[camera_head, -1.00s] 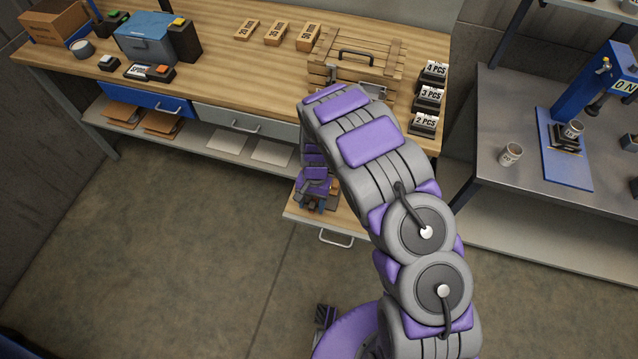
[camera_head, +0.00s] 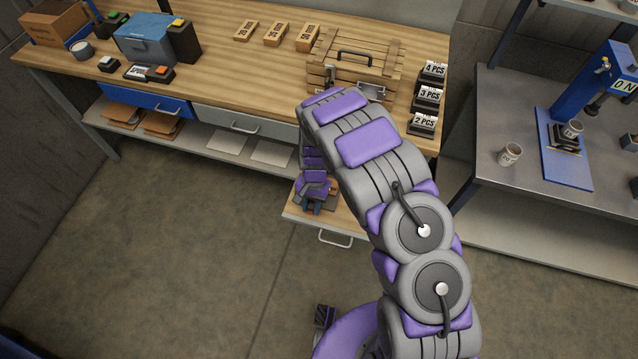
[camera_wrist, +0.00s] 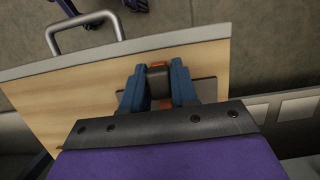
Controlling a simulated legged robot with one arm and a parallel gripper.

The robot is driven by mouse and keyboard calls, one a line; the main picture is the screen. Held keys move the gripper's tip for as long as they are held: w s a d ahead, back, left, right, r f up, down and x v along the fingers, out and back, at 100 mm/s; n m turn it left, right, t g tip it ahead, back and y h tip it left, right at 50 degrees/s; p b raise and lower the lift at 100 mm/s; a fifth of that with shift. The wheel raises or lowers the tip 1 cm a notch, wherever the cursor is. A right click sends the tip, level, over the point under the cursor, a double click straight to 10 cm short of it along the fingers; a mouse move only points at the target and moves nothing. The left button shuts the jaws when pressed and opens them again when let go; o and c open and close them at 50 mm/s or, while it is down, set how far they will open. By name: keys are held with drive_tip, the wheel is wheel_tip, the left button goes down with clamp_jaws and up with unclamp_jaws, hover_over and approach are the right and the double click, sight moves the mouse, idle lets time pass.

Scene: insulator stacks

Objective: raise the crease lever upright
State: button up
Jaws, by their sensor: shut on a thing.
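The crease lever (camera_wrist: 157,70), a dark bar with orange-brown parts, shows between the blue fingers of my gripper (camera_wrist: 158,86) in the wrist view. The fingers are shut on it. Its lower end is hidden behind the wrist mount, so I cannot tell its exact tilt. A grey base plate (camera_wrist: 207,90) shows beside the fingers on the wooden surface of the pulled-out drawer (camera_wrist: 85,88). In the head view my gripper (camera_head: 314,208) is low over that drawer (camera_head: 345,222), and the lever is hidden there.
The drawer handle (camera_head: 336,238) faces the open floor. A wooden crate (camera_head: 356,66) stands on the bench above, with number cards (camera_head: 428,97) to its right. A metal table (camera_head: 500,120) with a blue press (camera_head: 590,90) and a cup (camera_head: 509,154) stands at right.

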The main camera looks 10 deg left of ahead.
drive_tip(key=shift+p+v, duration=0.4)
drive_tip(key=shift+v, duration=1)
drive_tip(key=shift+s, duration=0.1)
drive_tip(key=shift+r, duration=0.1)
drive_tip(key=shift+p+v, duration=0.3)
drive_tip(key=shift+v, duration=0.9)
drive_tip(key=shift+a+r, duration=0.1)
drive_tip(key=shift+w+r, duration=0.3)
drive_tip(key=shift+r, duration=0.1)
drive_tip(key=shift+w+r+p, duration=0.3)
drive_tip(key=shift+w+r, duration=0.15)
drive_tip(key=shift+r, duration=0.35)
